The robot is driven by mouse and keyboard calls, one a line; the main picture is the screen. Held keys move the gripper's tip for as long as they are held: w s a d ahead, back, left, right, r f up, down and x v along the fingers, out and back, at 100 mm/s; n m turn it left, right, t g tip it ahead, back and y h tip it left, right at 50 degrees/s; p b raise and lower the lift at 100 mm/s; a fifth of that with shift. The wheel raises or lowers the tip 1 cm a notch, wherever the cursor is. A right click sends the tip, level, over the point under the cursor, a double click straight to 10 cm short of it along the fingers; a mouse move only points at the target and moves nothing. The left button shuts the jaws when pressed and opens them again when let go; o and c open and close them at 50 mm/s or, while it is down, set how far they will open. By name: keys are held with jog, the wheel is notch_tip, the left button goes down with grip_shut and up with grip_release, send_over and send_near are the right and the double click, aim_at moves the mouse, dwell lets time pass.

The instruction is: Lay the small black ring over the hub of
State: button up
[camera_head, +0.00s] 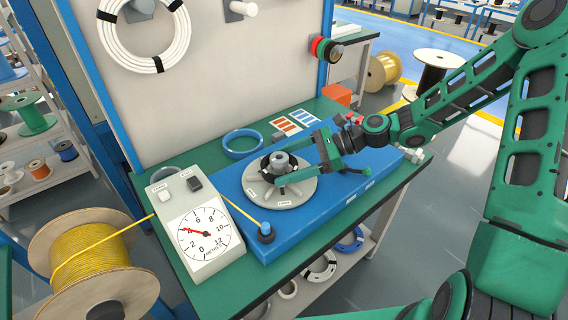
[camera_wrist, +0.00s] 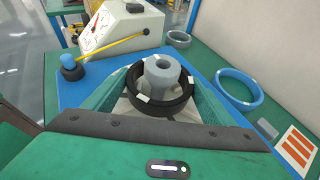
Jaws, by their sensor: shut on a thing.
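The small black ring (camera_head: 265,165) is at the round grey turntable (camera_head: 290,194) on the blue base. In the wrist view the black ring (camera_wrist: 137,97), with white bands, encircles the grey hub (camera_wrist: 166,76), whose top stands up through its opening. The hub also shows in the head view (camera_head: 282,160). My gripper (camera_wrist: 160,96) has its green fingers on both sides of the ring and is shut on it. In the head view my gripper (camera_head: 300,170) reaches in from the right. Whether the ring touches the turntable's face is hidden.
A meter box with a dial (camera_head: 206,231) stands left of the base. A blue ring (camera_head: 242,143) and colored cards (camera_head: 294,122) lie behind on the green table.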

jog(key=shift+f, duration=0.4)
dwell(0.4)
jog(key=o, duration=1.1)
jog(key=shift+r, duration=4.05)
